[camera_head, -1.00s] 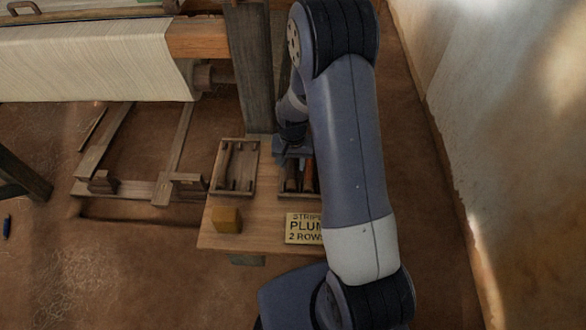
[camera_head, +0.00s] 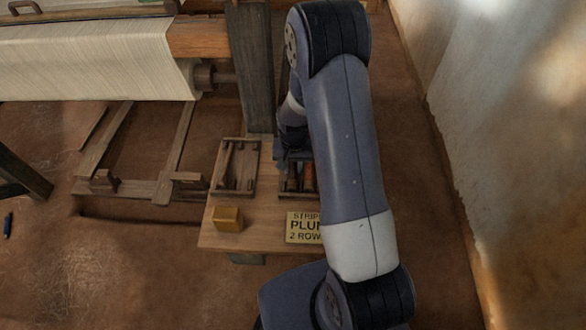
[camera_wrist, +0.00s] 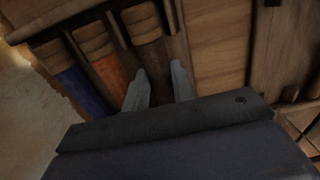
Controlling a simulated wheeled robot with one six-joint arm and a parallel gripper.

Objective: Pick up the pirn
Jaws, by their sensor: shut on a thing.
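In the wrist view my gripper (camera_wrist: 161,72) has its two grey fingers on either side of a dark brownish pirn (camera_wrist: 152,52) with a ringed wooden head, and is shut on it. The fingers hide part of this pirn. An orange pirn (camera_wrist: 113,76) and a blue pirn (camera_wrist: 78,82) lie beside it to the left, in slots of a wooden rack (camera_wrist: 101,58). In the head view my gripper (camera_head: 290,158) is over the right-hand rack, and my arm hides most of it; I cannot tell there whether the held pirn is clear of the rack.
A second wooden rack (camera_head: 253,167) stands to the left on the small table (camera_head: 260,238). A yellowish block (camera_head: 228,219) and a partly hidden card (camera_head: 303,227) reading "PLU…" and "2 ROW…" lie in front. A loom post (camera_head: 251,75) stands close behind, and a wall (camera_head: 490,150) at right.

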